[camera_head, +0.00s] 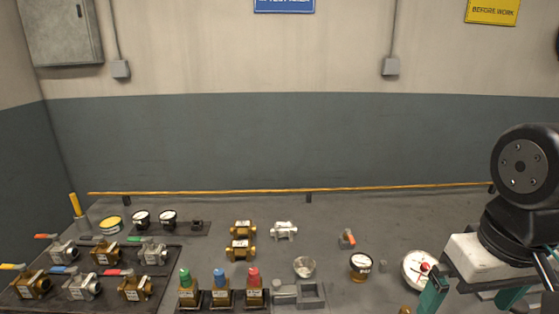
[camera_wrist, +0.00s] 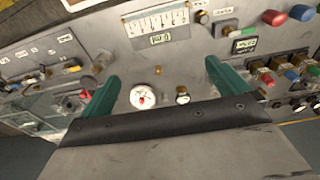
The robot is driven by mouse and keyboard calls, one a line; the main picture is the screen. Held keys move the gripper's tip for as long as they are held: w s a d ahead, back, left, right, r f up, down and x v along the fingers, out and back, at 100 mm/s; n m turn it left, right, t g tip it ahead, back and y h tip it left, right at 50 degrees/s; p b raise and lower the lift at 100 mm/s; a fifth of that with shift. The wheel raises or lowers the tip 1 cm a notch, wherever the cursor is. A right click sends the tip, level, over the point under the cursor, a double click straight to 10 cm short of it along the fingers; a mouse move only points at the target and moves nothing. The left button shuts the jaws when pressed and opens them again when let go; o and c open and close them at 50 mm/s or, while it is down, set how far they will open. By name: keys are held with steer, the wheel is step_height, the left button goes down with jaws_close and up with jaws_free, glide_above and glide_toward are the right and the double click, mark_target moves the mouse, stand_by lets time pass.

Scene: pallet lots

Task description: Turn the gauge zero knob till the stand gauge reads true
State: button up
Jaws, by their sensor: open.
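A white round gauge (camera_head: 413,266) with a red part, perhaps a knob or pointer, on its face stands on the bench at the right. It also shows in the wrist view (camera_wrist: 137,99). A smaller brass gauge (camera_head: 361,264) with a pale label stands left of it; I cannot tell which is the stand gauge. The readings are too small to make out. My gripper (camera_wrist: 160,72) has green fingers set wide apart, with nothing between them. It is above the bench by the white gauge, apart from it. In the head view its fingertips are partly cut off.
Brass and steel valves (camera_head: 106,253) with coloured handles crowd the bench's left. A yellow rail (camera_head: 250,191) runs along the back. Bare bench lies behind the gauges.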

stand_by(0.8)
steer(key=w+a+n+g, duration=0.1)
steer(key=w+a+n, duration=0.2)
steer(key=w+n, duration=1.85)
steer(key=w+f+m, duration=0.1)
steer(key=f, duration=0.2)
steer(key=w+f+m, duration=0.1)
steer(key=f, duration=0.2)
steer(key=w+f+m, duration=0.1)
steer(key=f, duration=0.2)
steer(key=shift+w+m, duration=0.25)
steer(key=shift+w, duration=0.05)
